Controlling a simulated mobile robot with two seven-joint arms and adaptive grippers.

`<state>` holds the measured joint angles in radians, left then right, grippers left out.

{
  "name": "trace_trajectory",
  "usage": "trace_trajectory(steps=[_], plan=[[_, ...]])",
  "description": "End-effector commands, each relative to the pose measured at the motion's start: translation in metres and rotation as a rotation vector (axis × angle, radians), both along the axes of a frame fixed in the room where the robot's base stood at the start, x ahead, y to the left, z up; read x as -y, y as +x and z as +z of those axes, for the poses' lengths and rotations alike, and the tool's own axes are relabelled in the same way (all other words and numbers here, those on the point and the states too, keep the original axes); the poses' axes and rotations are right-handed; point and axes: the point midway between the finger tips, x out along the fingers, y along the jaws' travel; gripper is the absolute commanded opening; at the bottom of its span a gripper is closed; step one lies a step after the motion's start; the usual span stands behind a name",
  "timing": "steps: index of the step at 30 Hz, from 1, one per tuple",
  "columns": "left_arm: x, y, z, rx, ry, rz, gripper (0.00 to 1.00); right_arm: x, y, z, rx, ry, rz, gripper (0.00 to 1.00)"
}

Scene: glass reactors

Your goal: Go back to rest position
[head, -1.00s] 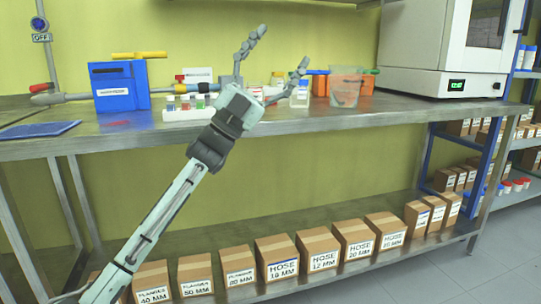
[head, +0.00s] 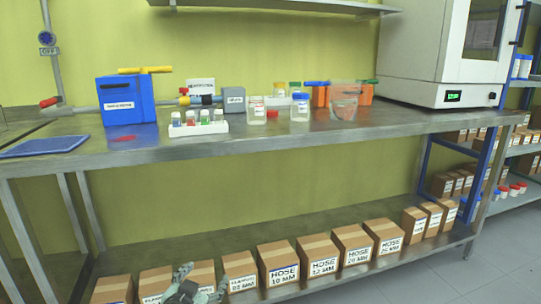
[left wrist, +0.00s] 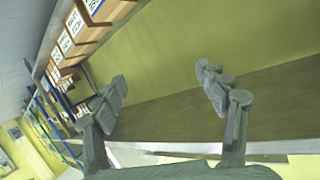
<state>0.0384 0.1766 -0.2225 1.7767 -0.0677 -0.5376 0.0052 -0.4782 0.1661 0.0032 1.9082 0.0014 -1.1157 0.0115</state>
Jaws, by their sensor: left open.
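My left gripper (head: 200,283) is low at the bottom edge of the head view, in front of the boxes on the lower shelf. Only part of it shows there. In the left wrist view its two fingers (left wrist: 162,85) are spread wide with nothing between them. My right gripper is in neither view.
The steel bench (head: 330,135) holds a blue box (head: 126,101), a white vial rack (head: 198,128), lidded jars (head: 300,108), a clear beaker (head: 344,100) and a blue mat (head: 45,146). Cardboard boxes (head: 278,264) line the lower shelf. An oven (head: 440,55) stands right. Grey floor is free at lower right.

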Motion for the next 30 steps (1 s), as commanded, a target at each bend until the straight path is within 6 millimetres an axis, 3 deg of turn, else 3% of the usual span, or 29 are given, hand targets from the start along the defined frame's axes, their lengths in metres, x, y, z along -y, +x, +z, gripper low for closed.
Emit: trace_trajectory(steps=[3,6,9,12,15,18,21,30], plan=[[-0.028,-0.064,-0.062,-0.231,0.011,0.070,0.73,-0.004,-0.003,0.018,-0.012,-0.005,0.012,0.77],[-0.050,-0.124,-0.104,-0.420,0.024,0.125,0.73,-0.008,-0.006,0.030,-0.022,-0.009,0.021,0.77],[-0.070,-0.188,-0.137,-0.599,0.039,0.177,0.73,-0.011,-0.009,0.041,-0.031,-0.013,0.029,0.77],[-0.086,-0.246,-0.157,-0.751,0.055,0.220,0.73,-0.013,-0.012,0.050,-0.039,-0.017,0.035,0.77],[-0.097,-0.291,-0.168,-0.865,0.068,0.252,0.73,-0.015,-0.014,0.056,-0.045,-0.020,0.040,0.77],[-0.103,-0.319,-0.173,-0.933,0.076,0.270,0.73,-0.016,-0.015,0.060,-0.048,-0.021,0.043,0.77],[-0.106,-0.330,-0.175,-0.963,0.079,0.278,0.73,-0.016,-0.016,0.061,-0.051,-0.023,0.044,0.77],[-0.107,-0.332,-0.175,-0.967,0.080,0.279,0.73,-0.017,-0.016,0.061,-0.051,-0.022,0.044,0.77]])
